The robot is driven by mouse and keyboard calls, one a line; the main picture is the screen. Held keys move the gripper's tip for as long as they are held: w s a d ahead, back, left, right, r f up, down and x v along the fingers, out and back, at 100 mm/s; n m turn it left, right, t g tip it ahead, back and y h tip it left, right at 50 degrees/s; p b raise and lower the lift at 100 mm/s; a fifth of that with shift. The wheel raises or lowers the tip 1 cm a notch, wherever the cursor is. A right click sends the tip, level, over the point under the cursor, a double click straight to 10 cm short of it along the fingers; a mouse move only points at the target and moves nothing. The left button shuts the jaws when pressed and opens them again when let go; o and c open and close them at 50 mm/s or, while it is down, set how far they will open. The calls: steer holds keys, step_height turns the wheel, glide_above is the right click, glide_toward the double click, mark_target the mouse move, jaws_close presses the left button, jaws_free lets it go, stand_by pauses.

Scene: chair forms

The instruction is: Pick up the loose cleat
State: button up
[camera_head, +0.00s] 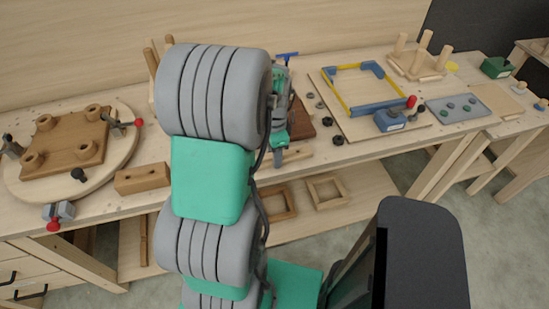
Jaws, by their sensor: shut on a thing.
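My gripper (279,157) is at the front part of the workbench, just right of my arm, which hides part of it. Its fingers are shut on a pale wooden strip, which looks like the loose cleat (298,155). The strip's right end sticks out beside the fingers, and its left part is hidden behind the gripper and arm. I cannot tell whether the strip touches the bench top. A dark brown wooden piece (300,122) lies just behind.
A round board (122,168) with a brown pegged plate and clamps is at left, beside a wooden block (142,179). Several dark rings (326,122) lie right of the gripper. A board with a yellow-and-blue frame (344,112) is farther right. Small frames (326,191) sit on the lower shelf.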

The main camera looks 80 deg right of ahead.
jaws_close()
steer(key=shift+r, duration=0.15)
